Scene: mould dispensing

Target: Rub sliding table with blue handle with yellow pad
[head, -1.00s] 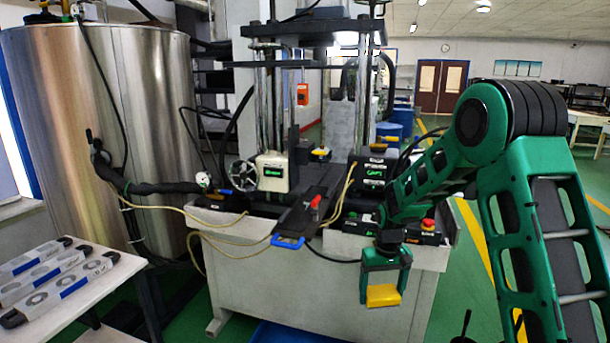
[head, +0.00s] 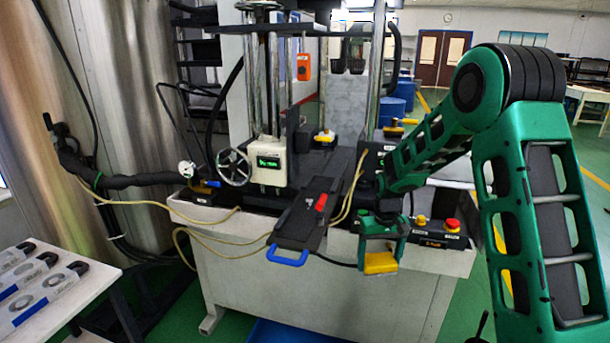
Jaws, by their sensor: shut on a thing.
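The sliding table (head: 297,228) is a dark narrow plate reaching from the machine towards me, with a blue handle (head: 287,257) at its near end and a red knob on it. My gripper (head: 381,248) is shut on a yellow pad (head: 380,264), which hangs below the green fingers. The gripper is to the right of the sliding table, in front of the machine's white base. In the picture, the pad is apart from the table. How far it is in depth from the table is hard to tell.
The white machine base (head: 310,295) stands ahead. A control box with a red button (head: 452,225) is right of my gripper. A yellow hose (head: 205,238) hangs left of the sliding table. A side table (head: 85,275) with several grey parts is at the lower left.

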